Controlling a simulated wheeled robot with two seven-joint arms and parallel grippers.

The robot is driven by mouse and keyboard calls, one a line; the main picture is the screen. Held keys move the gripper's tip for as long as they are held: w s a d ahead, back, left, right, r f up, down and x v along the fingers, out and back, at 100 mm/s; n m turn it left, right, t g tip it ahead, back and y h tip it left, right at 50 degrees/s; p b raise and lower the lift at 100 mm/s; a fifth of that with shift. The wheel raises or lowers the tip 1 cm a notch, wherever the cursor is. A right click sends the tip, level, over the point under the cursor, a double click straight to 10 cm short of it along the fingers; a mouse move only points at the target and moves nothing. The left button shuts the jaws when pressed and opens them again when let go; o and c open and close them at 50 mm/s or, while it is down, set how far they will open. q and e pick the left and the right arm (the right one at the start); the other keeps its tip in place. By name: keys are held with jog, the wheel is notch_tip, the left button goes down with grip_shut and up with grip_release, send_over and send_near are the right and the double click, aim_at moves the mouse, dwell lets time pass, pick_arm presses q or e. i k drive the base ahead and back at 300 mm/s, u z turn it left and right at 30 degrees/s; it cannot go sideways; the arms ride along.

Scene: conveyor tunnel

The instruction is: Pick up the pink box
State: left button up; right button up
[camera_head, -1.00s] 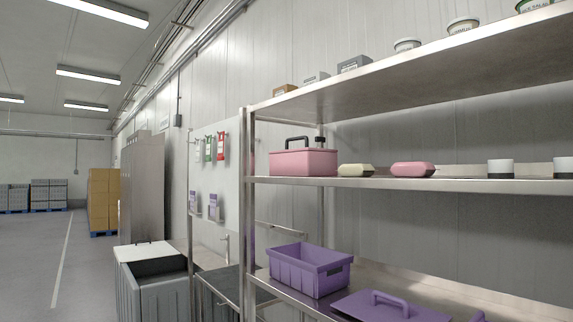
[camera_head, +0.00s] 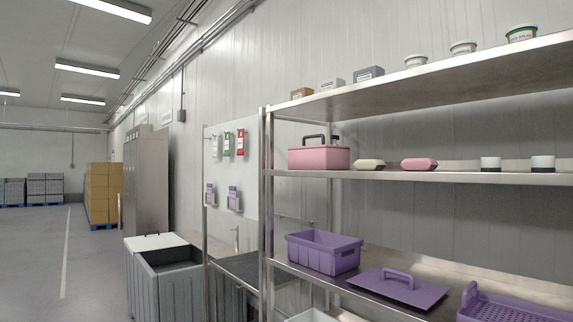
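The pink box (camera_head: 319,158) has a dark upright handle and stands on the middle shelf (camera_head: 450,178) of a metal rack, near its left end. A smaller pink rounded container (camera_head: 419,164) sits further right on the same shelf, beside a cream one (camera_head: 369,164). Neither of my grippers is in view.
Two white-and-black cups (camera_head: 490,163) stand further right on that shelf. A purple crate (camera_head: 322,250), a purple lid with a handle (camera_head: 398,287) and another purple basket (camera_head: 510,305) are on the lower shelf. Grey bins (camera_head: 165,280) stand left of the rack.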

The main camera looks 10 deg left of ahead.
aim_at(322, 159)
jog(key=u, duration=0.65)
jog(key=i, duration=1)
jog(key=u, duration=0.3)
